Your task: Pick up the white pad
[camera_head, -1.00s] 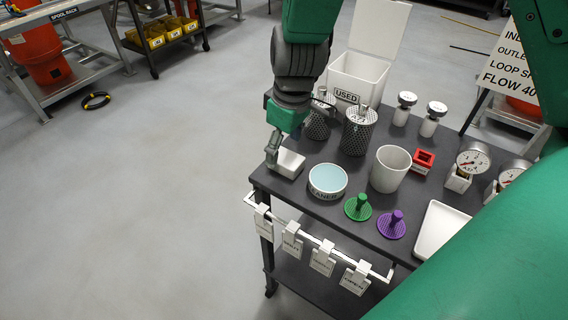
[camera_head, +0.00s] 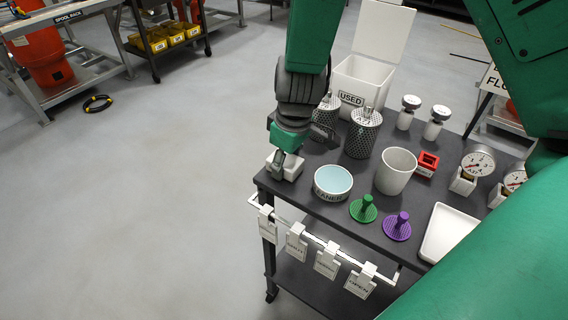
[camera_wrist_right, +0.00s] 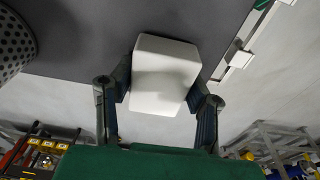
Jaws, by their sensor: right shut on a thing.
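The white pad (camera_head: 290,165) is a small pale block at the left corner of the dark cart top (camera_head: 320,208). My right gripper (camera_head: 277,163) comes down on it from above. In the right wrist view the white pad (camera_wrist_right: 164,76) sits between the two fingers of my right gripper (camera_wrist_right: 160,98), which touch its opposite sides. I cannot tell whether the pad is clear of the cart top. My left gripper is not in view.
A round cleaner dish (camera_head: 332,183) stands just right of the pad. Perforated metal canisters (camera_head: 363,133), a white cup (camera_head: 395,171), green (camera_head: 363,209) and purple (camera_head: 397,227) handled discs and a white USED bin (camera_head: 360,82) crowd the cart. Tags hang along the front rail (camera_head: 320,241).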

